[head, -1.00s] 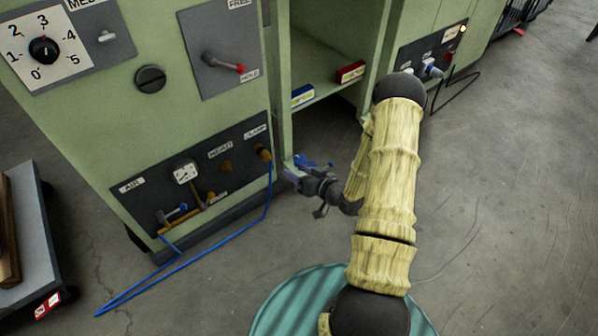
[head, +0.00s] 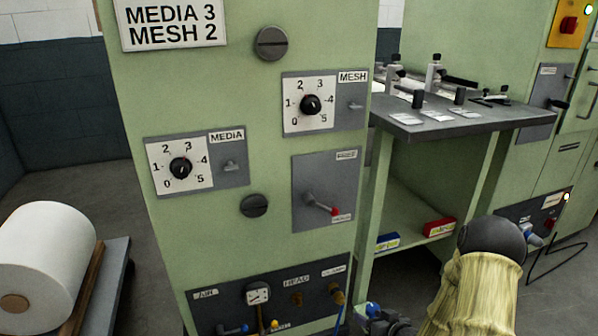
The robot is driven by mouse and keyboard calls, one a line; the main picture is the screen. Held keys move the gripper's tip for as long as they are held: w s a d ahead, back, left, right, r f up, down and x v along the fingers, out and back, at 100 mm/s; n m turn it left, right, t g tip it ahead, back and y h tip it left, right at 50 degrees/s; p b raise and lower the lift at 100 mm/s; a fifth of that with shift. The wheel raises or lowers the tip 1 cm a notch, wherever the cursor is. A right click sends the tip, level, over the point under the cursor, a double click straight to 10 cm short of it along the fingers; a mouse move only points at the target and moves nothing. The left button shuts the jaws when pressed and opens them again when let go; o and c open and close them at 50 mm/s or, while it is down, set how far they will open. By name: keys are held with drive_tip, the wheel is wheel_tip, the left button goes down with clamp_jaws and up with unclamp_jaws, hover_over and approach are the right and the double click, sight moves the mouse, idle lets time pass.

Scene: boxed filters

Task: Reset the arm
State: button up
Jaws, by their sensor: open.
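My arm, in a pale ribbed cover (head: 470,290), rises from the bottom edge at the right of the head view, with a dark round joint at its top. My gripper (head: 373,312) shows only partly at the bottom edge, left of the arm, as blue and dark parts. It is low in front of the green machine, near the lower panel's right end. I see nothing held in it. Its lower part is cut off by the picture edge.
A blue box (head: 387,242) and a red box (head: 439,228) lie on the low shelf. A white roll (head: 45,255) rests on a cart at left.

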drive_tip(key=s+a+r+m+g+h+p, duration=0.1)
drive_tip(key=s+a+r+g+h+p, duration=0.2)
drive_tip(key=s+r, duration=0.8)
drive_tip(key=s+a+r+m+g+h+p, duration=0.1)
drive_tip(key=s+a+r+g+h+p, duration=0.15)
drive_tip(key=s+r+g+p, duration=0.9)
drive_tip(key=w+r+t+p, duration=0.1)
drive_tip(key=r+t+p, duration=0.2)
drive_tip(key=r+p, duration=1.2)
drive_tip(key=w+r+t+p, duration=0.2)
drive_tip(key=r+p, duration=1.4)
drive_tip(key=r, duration=1.1)
drive_tip(key=shift+w+t+y+p, duration=0.3)
drive_tip(key=shift+t+y, duration=0.15)
drive_tip(key=shift+t, duration=0.1)
drive_tip(key=shift+a, duration=0.1)
